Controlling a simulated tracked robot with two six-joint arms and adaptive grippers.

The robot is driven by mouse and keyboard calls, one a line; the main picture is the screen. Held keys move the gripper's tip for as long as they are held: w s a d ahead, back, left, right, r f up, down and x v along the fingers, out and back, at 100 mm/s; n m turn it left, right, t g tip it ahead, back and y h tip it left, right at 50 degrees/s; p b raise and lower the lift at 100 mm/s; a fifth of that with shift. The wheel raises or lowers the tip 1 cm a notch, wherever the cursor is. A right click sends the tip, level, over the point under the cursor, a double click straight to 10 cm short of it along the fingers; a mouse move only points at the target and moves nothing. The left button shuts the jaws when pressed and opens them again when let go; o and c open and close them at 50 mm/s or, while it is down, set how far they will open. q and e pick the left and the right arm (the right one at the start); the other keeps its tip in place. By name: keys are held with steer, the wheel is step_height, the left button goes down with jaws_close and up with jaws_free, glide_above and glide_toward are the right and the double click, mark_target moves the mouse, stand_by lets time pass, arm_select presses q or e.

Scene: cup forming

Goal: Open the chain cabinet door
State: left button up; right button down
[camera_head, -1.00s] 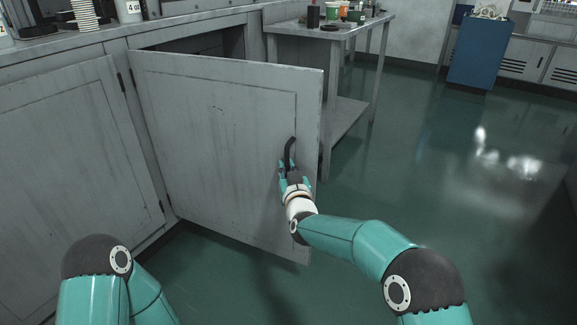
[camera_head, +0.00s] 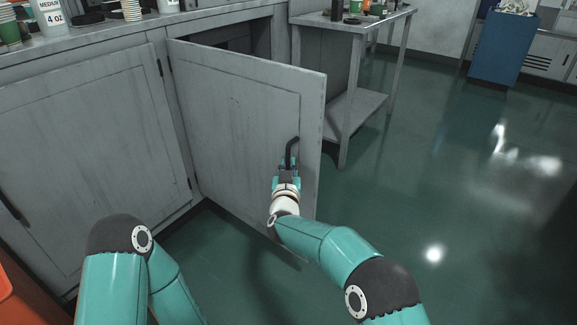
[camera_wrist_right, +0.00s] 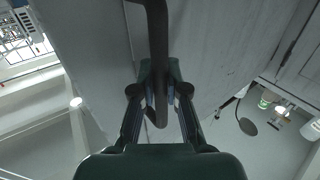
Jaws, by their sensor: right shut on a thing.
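The grey cabinet door (camera_head: 235,120) stands swung out, hinged on its left side, with a dark opening (camera_head: 235,42) showing above it. Its dark bent handle (camera_head: 291,150) is near the free right edge. My right gripper (camera_head: 287,178) is at the handle's lower part. In the right wrist view, the handle (camera_wrist_right: 158,60) runs down between the two fingers of the right gripper (camera_wrist_right: 160,95), which are shut on it. The door's surface (camera_wrist_right: 85,50) fills the area behind it. My left arm shows at lower left, but its gripper is out of view.
A closed cabinet door (camera_head: 85,150) is to the left. A grey side table (camera_head: 350,22) with a lower shelf stands behind the open door. Cups (camera_head: 131,9) and containers stand on the counter (camera_head: 110,45). The green floor (camera_head: 440,190) at right is clear. Something orange (camera_head: 15,295) is at lower left.

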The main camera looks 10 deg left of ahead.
steer(key=c, duration=1.3)
jaws_free()
steer(key=shift+d, duration=0.4)
steer(key=shift+o, duration=0.6)
steer(key=shift+a, duration=0.2)
steer(key=s+d, duration=0.1)
steer(key=s, duration=1.1)
steer(key=shift+d, duration=0.25)
steer(key=shift+w, duration=0.1)
